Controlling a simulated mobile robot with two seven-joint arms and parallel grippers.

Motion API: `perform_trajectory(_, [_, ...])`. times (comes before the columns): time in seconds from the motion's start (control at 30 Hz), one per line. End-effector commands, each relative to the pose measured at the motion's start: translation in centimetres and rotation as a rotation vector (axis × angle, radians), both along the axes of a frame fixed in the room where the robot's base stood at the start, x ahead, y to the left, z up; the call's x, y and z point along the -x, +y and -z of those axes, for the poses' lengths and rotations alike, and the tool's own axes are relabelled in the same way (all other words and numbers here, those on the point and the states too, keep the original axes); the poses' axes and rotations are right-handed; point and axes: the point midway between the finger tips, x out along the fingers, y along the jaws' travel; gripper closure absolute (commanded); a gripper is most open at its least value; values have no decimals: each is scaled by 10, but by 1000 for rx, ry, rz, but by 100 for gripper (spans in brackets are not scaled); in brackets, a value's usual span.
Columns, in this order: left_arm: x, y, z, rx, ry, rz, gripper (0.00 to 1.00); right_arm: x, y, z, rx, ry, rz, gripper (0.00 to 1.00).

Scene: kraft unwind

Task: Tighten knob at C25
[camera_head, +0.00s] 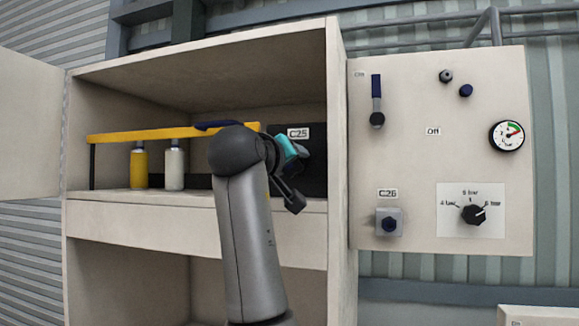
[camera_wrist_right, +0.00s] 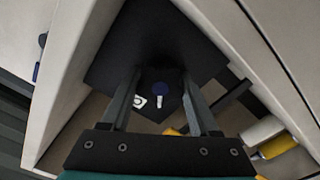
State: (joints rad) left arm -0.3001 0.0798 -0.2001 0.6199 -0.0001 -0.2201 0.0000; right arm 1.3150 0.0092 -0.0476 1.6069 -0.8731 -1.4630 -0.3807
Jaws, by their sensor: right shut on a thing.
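The C25 label (camera_head: 298,133) is on a dark panel (camera_head: 316,172) inside the open cabinet, at its right side. My right gripper (camera_head: 294,178) reaches in front of this panel, and my arm hides part of it. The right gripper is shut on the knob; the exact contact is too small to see. In the head view the knob is hidden. My left gripper is not in view.
A yellow bar (camera_head: 115,136) crosses the cabinet shelf, with a yellow bottle (camera_head: 138,168) and a white bottle (camera_head: 174,168) beneath it. The cabinet's right wall (camera_head: 340,210) stands close to my gripper. A control panel (camera_head: 430,165) with knobs and a gauge (camera_head: 507,136) is to the right.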

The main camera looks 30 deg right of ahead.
Motion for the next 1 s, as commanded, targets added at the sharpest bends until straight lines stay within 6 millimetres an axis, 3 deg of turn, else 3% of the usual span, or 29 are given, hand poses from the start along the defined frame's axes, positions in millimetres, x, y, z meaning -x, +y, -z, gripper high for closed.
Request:
perform_trajectory(0.5, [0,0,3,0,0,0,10,1,1,3,-296,-327,-2,94])
perform_trajectory(1.0, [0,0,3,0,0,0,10,2,0,2,-407,-460,0,94])
